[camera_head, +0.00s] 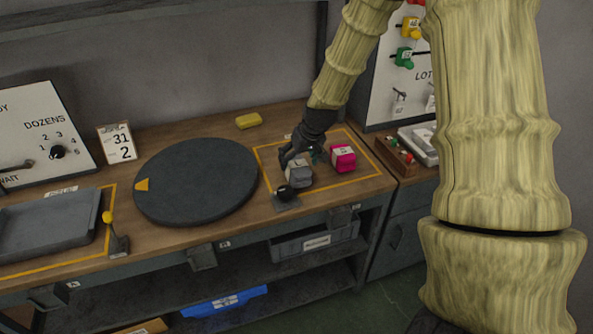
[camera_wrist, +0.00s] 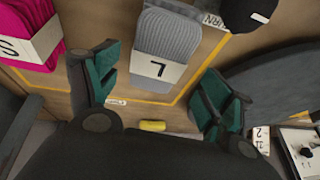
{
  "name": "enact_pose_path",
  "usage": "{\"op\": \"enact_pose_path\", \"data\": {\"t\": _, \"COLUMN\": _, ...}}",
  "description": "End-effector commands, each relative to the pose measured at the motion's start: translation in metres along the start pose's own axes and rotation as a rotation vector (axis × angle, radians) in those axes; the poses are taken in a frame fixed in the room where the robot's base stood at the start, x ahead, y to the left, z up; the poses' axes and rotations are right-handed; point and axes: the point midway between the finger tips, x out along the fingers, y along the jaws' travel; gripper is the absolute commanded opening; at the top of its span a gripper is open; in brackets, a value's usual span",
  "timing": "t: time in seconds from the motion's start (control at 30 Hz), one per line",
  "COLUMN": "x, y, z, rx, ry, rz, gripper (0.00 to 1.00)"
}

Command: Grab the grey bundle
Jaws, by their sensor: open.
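The grey bundle (camera_head: 298,174) lies on the bench inside a yellow-outlined area, with a white band around it. In the wrist view the grey bundle (camera_wrist: 168,38) is ribbed, and its band bears a letter that looks like an L. My gripper (camera_head: 300,152) is just behind the bundle in the head view. In the wrist view my gripper (camera_wrist: 155,90) is open, its green-padded fingers to either side of the bundle and apart from it. Whether the fingertips reach down around it I cannot tell.
A pink bundle (camera_head: 342,158) lies close by on the right. A black knob on a small base (camera_head: 286,198) stands in front of the grey bundle. A dark round turntable (camera_head: 196,180) is to the left, and a yellow block (camera_head: 248,121) lies behind.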

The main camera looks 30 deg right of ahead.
Motion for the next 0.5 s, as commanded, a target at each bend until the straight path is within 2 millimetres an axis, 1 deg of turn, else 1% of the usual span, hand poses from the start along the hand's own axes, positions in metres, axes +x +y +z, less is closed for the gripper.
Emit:
{"op": "enact_pose_path", "data": {"t": 0.3, "x": 0.032, "y": 0.005, "z": 0.006, "rx": 0.003, "ry": -0.001, "rz": 0.001, "gripper": 0.8}}
{"op": "enact_pose_path", "data": {"t": 0.5, "x": 0.043, "y": 0.004, "z": 0.006, "rx": 0.002, "ry": -0.001, "rz": 0.001, "gripper": 0.8}}
